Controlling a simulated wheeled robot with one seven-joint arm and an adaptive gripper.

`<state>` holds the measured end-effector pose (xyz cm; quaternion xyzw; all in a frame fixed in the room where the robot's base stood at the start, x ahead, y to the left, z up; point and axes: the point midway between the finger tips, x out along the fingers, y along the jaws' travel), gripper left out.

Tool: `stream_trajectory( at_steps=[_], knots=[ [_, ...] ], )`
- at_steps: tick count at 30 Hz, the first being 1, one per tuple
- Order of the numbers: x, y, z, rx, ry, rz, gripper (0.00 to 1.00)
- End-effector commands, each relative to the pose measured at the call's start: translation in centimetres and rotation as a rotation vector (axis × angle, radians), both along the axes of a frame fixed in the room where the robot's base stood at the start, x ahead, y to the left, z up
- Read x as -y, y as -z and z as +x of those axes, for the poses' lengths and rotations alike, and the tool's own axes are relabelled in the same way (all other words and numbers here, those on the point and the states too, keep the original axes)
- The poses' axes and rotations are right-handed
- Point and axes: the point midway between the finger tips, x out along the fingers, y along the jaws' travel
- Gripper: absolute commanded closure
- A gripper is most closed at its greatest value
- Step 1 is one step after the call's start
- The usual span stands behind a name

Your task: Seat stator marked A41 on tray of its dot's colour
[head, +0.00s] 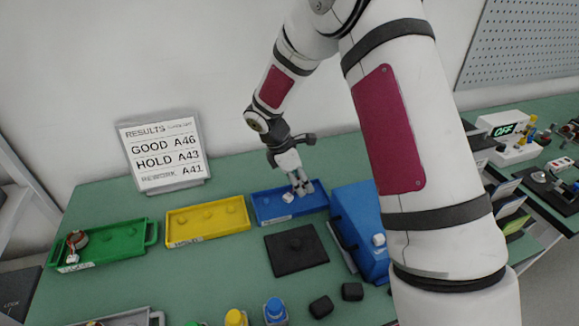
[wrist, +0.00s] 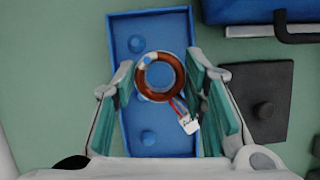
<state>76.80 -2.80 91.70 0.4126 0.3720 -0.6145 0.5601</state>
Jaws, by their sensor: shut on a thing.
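My gripper (head: 302,188) is over the blue tray (head: 262,213). The stator is above the middle of the blue tray (wrist: 122,40), between two visible pegs. I cannot tell whether it touches the tray. The yellow tray (head: 175,238) is empty. The green tray (head: 110,252) holds another stator (head: 77,240) at its left end.
A results board (head: 163,153) reads GOOD A46, HOLD A43, REWORK A41. A black pegged plate (head: 280,265) lies in front of the blue tray. A blue machine (head: 362,220) stands to its right. Bottles with yellow (head: 235,316) and blue (head: 275,307) caps stand at the front edge.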

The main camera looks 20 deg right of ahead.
Motion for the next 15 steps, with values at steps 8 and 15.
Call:
stream_trajectory(
  at_steps=[8, 15],
  knots=[
    [-1.5, -2.2, 1.7, 0.003, -0.712, 0.000, 0.93],
    [-2.5, -2.9, 2.4, 0.002, -1.007, 0.001, 0.93]
  ],
)
